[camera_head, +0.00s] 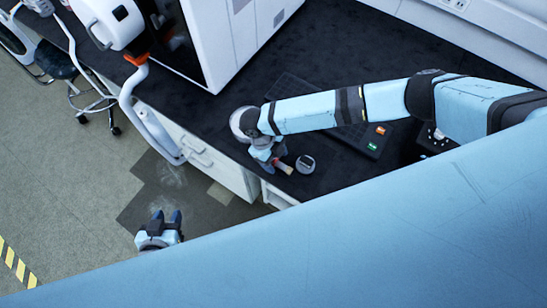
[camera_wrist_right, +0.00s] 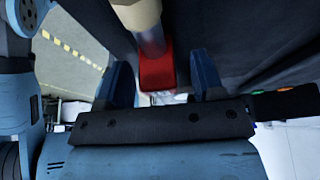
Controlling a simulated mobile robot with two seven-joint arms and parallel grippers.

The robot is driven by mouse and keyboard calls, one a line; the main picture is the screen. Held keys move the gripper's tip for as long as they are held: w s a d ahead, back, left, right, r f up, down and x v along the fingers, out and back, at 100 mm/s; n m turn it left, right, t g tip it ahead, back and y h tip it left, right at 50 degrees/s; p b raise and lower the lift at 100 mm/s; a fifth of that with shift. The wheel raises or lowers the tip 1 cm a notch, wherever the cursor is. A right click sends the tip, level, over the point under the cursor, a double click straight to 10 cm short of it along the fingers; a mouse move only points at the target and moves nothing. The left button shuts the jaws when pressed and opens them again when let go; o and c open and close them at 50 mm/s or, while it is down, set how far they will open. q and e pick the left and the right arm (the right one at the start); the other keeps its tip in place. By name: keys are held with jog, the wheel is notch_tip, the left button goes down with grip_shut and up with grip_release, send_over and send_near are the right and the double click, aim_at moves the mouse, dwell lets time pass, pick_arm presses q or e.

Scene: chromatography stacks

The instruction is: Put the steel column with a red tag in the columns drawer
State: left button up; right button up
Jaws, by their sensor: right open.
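The steel column with a red tag (camera_wrist_right: 155,66) is between the two fingers of my right gripper (camera_wrist_right: 165,80) in the right wrist view, with a cream end cap toward the top. The fingers stand apart on either side of the red tag. In the head view the column (camera_head: 284,166) is small and partly hidden beside my right gripper (camera_head: 277,158), at the bench's front edge. My left gripper (camera_head: 166,217) is empty over the floor, its fingers apart. White cabinet fronts with handles (camera_head: 198,150) show under the bench; I cannot tell which is the columns drawer.
A small round grey object (camera_head: 305,164) sits on the dark bench (camera_head: 335,182), right of the column. A dark panel with green and orange buttons (camera_head: 375,137) lies behind. A white instrument (camera_head: 230,35) stands at the back. A stool (camera_head: 55,63) is at the far left.

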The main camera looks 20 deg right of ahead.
jog(key=shift+s+d+f, duration=0.1)
jog(key=shift+f, duration=0.3)
jog(key=shift+c, duration=0.4)
jog(key=c, duration=1)
jog(key=shift+r, duration=0.15)
